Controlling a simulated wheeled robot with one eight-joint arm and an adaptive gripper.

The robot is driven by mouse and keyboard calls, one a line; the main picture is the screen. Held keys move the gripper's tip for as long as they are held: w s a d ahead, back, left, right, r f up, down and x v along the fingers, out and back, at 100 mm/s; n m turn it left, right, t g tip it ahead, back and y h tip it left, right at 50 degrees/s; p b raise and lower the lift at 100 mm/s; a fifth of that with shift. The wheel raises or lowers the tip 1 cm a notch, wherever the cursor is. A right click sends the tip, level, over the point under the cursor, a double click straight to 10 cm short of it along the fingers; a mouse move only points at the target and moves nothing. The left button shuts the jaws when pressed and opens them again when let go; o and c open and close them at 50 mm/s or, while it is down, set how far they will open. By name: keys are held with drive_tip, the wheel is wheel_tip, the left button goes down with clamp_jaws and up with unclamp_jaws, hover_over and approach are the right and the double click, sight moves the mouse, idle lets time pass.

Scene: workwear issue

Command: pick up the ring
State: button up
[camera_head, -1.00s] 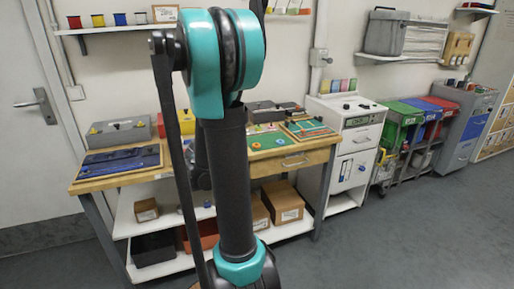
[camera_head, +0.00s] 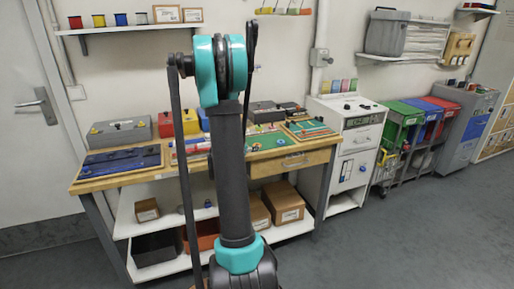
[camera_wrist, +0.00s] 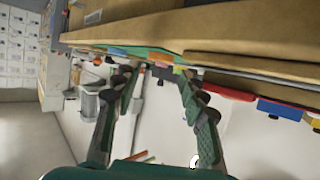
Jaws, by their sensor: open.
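A small orange ring-like item (camera_head: 256,146) lies on the green mat (camera_head: 262,138) on the workbench in the head view, just right of my arm; it is too small to be sure that it is the ring. My gripper (camera_wrist: 157,73) shows in the wrist view, its two dark fingers spread apart with nothing between them. It is clear of any item I can make out. In the head view my gripper is not seen, and my arm hides part of the bench middle. I cannot make out the ring in the wrist view.
The floor at right is clear.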

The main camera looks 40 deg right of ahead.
drive_tip(key=shift+r+x, duration=0.2)
drive_tip(key=shift+x, duration=2.6)
drive_tip(key=shift+w, duration=0.1)
drive_tip(key=c, duration=0.4)
